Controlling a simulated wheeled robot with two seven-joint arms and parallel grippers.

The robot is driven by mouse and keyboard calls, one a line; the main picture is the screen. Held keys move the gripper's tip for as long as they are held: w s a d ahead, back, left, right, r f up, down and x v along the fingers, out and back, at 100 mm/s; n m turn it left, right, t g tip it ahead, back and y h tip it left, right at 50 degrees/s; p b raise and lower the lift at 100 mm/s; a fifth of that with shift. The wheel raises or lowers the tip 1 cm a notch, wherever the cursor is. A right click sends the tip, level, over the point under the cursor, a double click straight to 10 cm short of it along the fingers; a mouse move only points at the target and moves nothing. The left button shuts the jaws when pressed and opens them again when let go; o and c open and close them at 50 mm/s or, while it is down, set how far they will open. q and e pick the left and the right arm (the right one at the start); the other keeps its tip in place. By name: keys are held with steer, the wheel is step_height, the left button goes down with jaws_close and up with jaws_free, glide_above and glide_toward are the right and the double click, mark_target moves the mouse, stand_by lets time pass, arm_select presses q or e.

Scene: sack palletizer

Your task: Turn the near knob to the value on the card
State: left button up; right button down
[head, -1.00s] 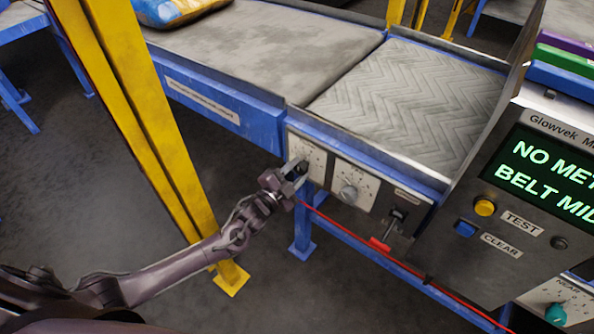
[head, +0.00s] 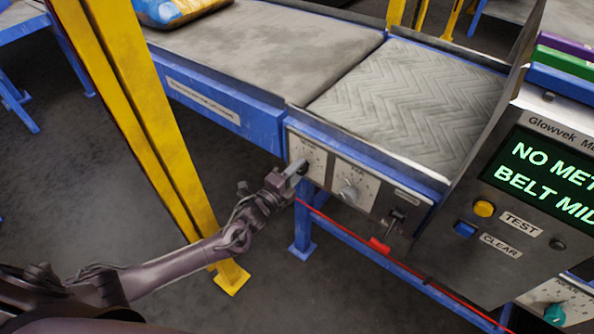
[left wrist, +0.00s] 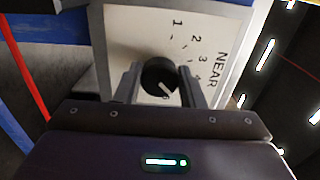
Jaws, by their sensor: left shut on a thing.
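The near knob (left wrist: 158,76) is black with a white pointer line, on a pale dial plate (left wrist: 140,35) marked NEAR. In the left wrist view the numerals 1, 2, 3 and a partly hidden one show. The pointer line slants to the lower right in that picture, away from 1, 2 and 3; its exact value cannot be read. My left gripper (left wrist: 160,82) has one finger on each side of the knob and is shut on it. In the head view the left gripper (head: 299,168) is at the leftmost dial plate (head: 309,150). My right gripper is out of view. No value card is legible.
Right of that plate are a second dial with a grey knob (head: 348,191) and a lever switch (head: 396,218). A display cabinet (head: 540,200) with a teal knob (head: 555,314) stands at right. A yellow post (head: 150,120) rises beside my left arm. Belts lie behind.

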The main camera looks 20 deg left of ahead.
arm_select(q)
steer(key=shift+f, duration=0.1)
stand_by(0.3)
steer(key=o, duration=1)
steer(key=v, duration=0.8)
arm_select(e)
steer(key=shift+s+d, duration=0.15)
